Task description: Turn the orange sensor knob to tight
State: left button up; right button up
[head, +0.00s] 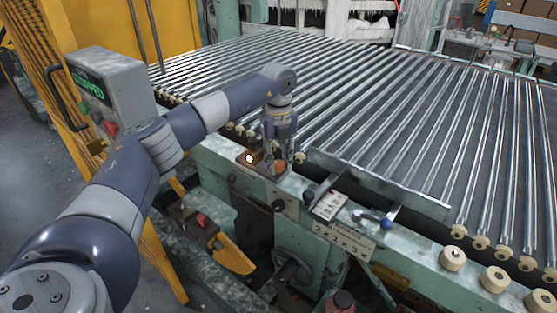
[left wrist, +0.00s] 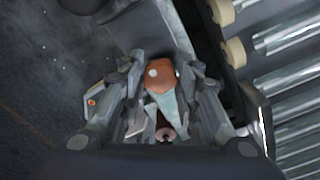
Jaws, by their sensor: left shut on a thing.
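The orange sensor knob (left wrist: 160,76) shows in the left wrist view between my gripper's fingers, with a pale spot on its face. My left gripper (left wrist: 162,100) is shut on it, with one finger on each side. In the head view my left gripper (head: 277,160) points down onto the small control plate at the edge of the green machine frame. There the fingers largely hide the knob, and I cannot read its setting. My right gripper is in neither view.
A lit orange lamp (head: 250,158) sits just left of the gripper. A roller bed (head: 400,110) fills the area behind. A dark knob (head: 278,205) and a blue-ended lever (head: 386,224) are on the front edge. A grey display box (head: 110,85) stands at left.

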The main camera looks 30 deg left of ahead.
pick_arm(q)
jog(key=m+p, duration=0.1)
jog(key=m, duration=0.3)
jog(key=m+p, duration=0.1)
jog(key=m, duration=0.9)
jog(key=shift+m, duration=0.4)
jog(key=m, duration=0.5)
jog(key=shift+m, duration=0.3)
jog(key=o, duration=1.1)
